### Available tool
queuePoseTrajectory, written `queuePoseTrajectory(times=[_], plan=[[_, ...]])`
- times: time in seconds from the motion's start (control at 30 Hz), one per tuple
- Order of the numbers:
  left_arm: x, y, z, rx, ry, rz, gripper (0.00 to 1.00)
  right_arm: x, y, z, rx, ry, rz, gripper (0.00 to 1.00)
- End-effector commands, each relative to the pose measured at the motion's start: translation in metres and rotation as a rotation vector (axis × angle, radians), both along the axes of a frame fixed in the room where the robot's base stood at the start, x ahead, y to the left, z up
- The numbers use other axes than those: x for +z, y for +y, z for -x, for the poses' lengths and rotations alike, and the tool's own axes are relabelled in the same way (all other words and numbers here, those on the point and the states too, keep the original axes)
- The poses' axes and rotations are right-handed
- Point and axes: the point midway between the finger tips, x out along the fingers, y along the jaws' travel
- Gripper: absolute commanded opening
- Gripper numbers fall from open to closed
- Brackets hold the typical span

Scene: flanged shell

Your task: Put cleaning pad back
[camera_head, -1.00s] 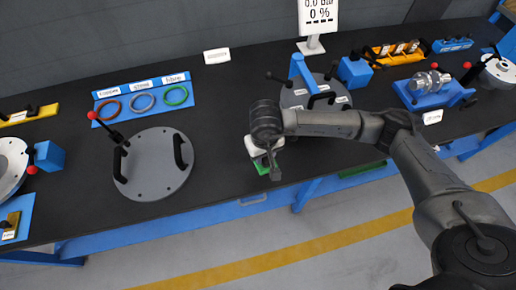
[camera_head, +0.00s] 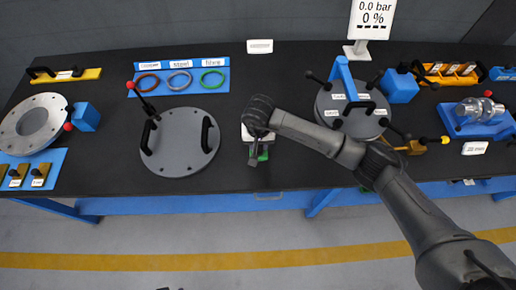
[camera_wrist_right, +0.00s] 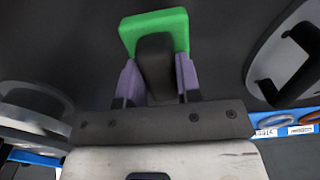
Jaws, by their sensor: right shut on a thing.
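The cleaning pad appears to be the green piece with a black handle. It shows in the right wrist view (camera_wrist_right: 181,28), and only a green sliver shows in the head view (camera_head: 264,156). My right gripper (camera_wrist_right: 158,82) is shut on the black handle, with a purple-grey finger on each side. In the head view the right gripper (camera_head: 258,150) is over the black table near its front edge, right of the grey disc cover (camera_head: 182,150). My wrist hides most of the pad there, and I cannot tell its height above the table.
The disc cover has black handles and a red-knobbed lever. Behind it is a blue board (camera_head: 222,75) with three rings. Right of my gripper stands a round fixture (camera_head: 332,108) with a blue frame. A flanged ring (camera_head: 15,146) is far left.

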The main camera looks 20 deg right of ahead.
Motion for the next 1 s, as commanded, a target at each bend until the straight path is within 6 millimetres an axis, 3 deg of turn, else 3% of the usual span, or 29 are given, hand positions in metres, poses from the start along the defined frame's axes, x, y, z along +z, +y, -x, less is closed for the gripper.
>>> queuePoseTrajectory(times=[0.17,0.5,0.9,0.93,1.0], plan=[[-0.001,0.000,0.000,-0.001,-0.001,0.000,0.43,-0.005,0.002,-0.002,0.000,0.000,-0.001,0.09],[-0.003,-0.002,-0.001,0.005,-0.002,0.008,0.43,-0.041,0.002,-0.001,-0.001,0.001,-0.001,0.09],[-0.008,-0.004,-0.001,0.009,-0.002,0.013,0.43,-0.046,0.001,-0.002,0.000,-0.001,0.000,0.09],[-0.007,-0.004,-0.001,0.008,-0.002,0.012,0.43,-0.045,0.001,-0.002,0.000,0.000,0.000,0.34],[-0.006,-0.003,-0.001,0.007,-0.001,0.011,0.43,-0.044,0.001,-0.001,0.000,0.000,0.000,0.40]])
